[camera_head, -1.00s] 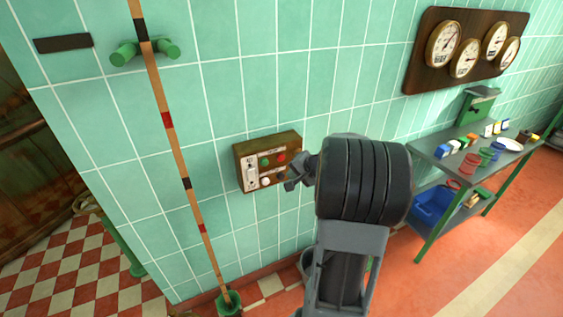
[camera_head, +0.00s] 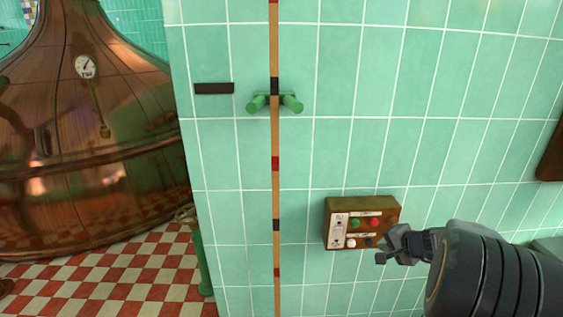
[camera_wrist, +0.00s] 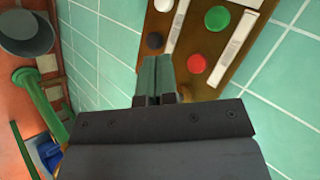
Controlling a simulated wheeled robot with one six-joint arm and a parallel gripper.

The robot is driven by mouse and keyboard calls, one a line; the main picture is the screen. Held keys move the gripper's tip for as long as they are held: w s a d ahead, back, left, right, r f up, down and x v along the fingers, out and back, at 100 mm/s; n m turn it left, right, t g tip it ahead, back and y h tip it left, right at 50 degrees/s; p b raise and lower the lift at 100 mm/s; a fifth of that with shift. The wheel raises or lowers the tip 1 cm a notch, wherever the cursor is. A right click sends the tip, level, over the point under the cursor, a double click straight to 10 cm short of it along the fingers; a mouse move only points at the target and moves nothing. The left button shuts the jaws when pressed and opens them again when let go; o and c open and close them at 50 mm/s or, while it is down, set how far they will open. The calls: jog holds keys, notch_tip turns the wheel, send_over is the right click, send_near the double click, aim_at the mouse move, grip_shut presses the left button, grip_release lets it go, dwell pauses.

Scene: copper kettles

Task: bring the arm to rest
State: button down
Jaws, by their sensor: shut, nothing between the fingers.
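My gripper (camera_head: 382,258) is shut and empty, just in front of the lower right of a brown control box (camera_head: 390,209) on the tiled wall. The box carries a green button, a red button, a white button, a black knob and a pale switch plate. In the wrist view my shut fingers (camera_wrist: 158,62) point at the box, near its black button (camera_wrist: 154,41). The green button (camera_wrist: 217,18) and red button (camera_wrist: 196,64) are to the right of them. I cannot tell whether the fingertips touch the box.
A striped pole (camera_head: 275,195) stands against the wall at a green peg bracket (camera_head: 290,103). A copper kettle (camera_head: 90,130) stands beyond the wall's left edge. A grey bucket (camera_wrist: 26,33) and green post (camera_wrist: 40,100) show in the wrist view.

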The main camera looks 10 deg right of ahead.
jog(key=s+a+n+g+p, duration=0.25)
jog(key=s+a+g, duration=0.25)
jog(key=s+a, duration=0.35)
jog(key=s+a+r+n+h+p, duration=0.1)
jog(key=s+a+r+n+p, duration=0.1)
jog(key=a, duration=0.5)
jog(key=s+a+r+n+h+p, duration=0.1)
jog(key=s+a+r+n+p, duration=0.1)
jog(key=s+a+r+n, duration=0.3)
notch_tip(320, 180, up, 2)
jog(key=a+n, duration=0.2)
jog(key=n, duration=0.1)
jog(key=shift+s+a+r+g+h, duration=0.15)
jog(key=shift+a+g+h, duration=0.15)
jog(key=shift+g, duration=0.1)
jog(key=shift+a+n, duration=0.1)
jog(key=shift+n, duration=0.15)
